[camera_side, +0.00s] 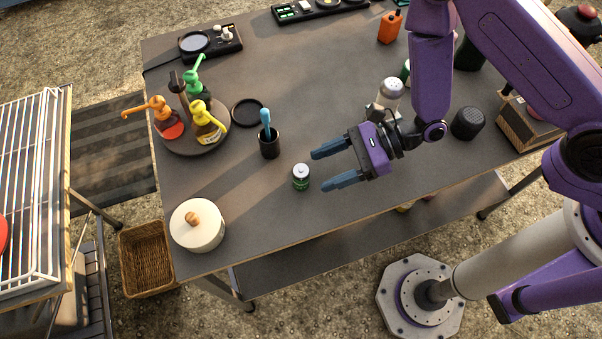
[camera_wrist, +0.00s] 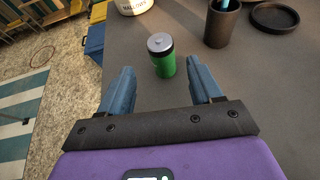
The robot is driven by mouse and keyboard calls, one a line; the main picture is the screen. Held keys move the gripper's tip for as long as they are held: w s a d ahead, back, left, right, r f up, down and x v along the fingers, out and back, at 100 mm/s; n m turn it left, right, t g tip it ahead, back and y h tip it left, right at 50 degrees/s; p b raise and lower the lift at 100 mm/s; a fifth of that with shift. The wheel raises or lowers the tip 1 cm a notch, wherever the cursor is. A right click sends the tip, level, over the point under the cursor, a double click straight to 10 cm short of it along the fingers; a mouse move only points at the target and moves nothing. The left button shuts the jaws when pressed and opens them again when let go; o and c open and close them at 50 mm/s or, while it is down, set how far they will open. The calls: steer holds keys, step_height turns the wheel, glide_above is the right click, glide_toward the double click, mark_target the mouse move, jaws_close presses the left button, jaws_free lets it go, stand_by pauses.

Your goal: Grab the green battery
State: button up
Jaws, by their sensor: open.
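The green battery (camera_side: 301,178) is a short upright cylinder with a silver top, standing on the grey table (camera_side: 260,225) near its front edge. In the wrist view the battery (camera_wrist: 163,57) stands just beyond and between my two blue fingertips. My gripper (camera_side: 328,168) is open and empty, with its fingers pointing left toward the battery in the side view. In the wrist view my gripper (camera_wrist: 158,80) has one finger on each side of the battery's line. The fingers do not appear to touch it.
A black cup (camera_side: 269,144) with a blue-handled item stands behind the battery. A white lidded pot (camera_side: 197,225) is at the front left corner. A round tray (camera_side: 190,138) holds several pump bottles. A silver-topped shaker (camera_side: 390,92) stands behind my gripper. Table around the battery is clear.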

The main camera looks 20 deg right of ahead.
mark_target(291, 186)
steer(key=shift+w+x, duration=0.2)
steer(key=shift+x, duration=3.9)
steer(key=c, duration=1.1)
